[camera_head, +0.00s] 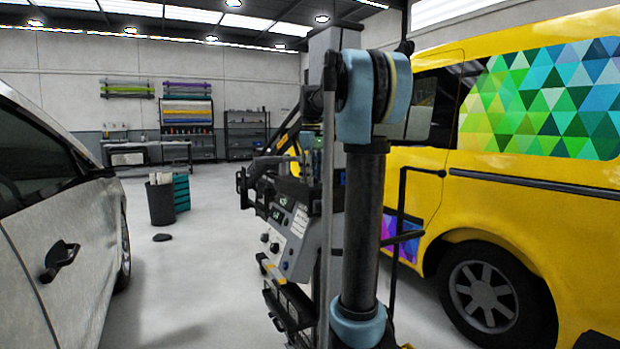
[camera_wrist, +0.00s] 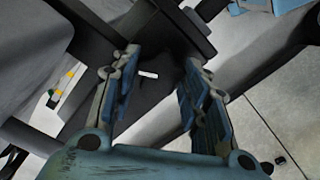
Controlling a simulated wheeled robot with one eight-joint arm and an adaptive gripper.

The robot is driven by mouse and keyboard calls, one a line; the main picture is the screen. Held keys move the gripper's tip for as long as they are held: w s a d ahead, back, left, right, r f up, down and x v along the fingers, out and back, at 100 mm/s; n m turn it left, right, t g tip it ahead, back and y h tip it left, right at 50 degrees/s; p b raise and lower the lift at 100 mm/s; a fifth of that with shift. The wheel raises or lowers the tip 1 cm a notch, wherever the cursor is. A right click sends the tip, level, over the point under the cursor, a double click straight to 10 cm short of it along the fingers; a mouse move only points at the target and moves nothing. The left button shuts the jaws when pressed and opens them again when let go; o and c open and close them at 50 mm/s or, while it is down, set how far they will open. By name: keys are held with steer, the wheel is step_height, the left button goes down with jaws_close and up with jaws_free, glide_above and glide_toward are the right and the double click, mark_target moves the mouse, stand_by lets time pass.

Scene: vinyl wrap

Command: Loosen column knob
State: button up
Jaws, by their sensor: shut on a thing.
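In the wrist view my gripper (camera_wrist: 160,62) has its two blue-padded fingers on either side of a dark part with a short white mark, which looks like the column knob (camera_wrist: 150,85). The gripper is shut on it, though the contact at the pads is hard to make out against the dark background. In the head view a machine with a grey control panel (camera_head: 290,238) stands in the middle, beside a tall pole. My dark arm with blue joint covers hides part of it. I cannot pick out the gripper or the knob there.
A yellow van (camera_head: 432,190) with a coloured triangle pattern stands close on the right. A silver car (camera_head: 70,270) stands on the left. A dark bin (camera_head: 161,203) and a workbench (camera_head: 150,155) are farther back. The grey floor between car and machine is mostly clear.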

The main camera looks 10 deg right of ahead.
stand_by(0.4)
steer(key=o, duration=1.1)
step_height(320, 180, up, 12)
steer(key=shift+w+f, duration=0.1)
steer(key=s+f+m, duration=0.3)
steer(key=s+f, duration=0.8)
steer(key=f, duration=0.3)
steer(key=s+f+m+t, duration=0.1)
steer(key=s+f+m, duration=0.2)
steer(key=s+f, duration=0.9)
steer(key=s+f+m+t, duration=0.1)
steer(key=s+f+m, duration=0.2)
steer(key=s+f, duration=0.9)
steer(key=shift+a+f, duration=0.15)
steer(key=shift+f, duration=1.4)
steer(key=shift+a+f, duration=0.1)
steer(key=shift+f, duration=1.4)
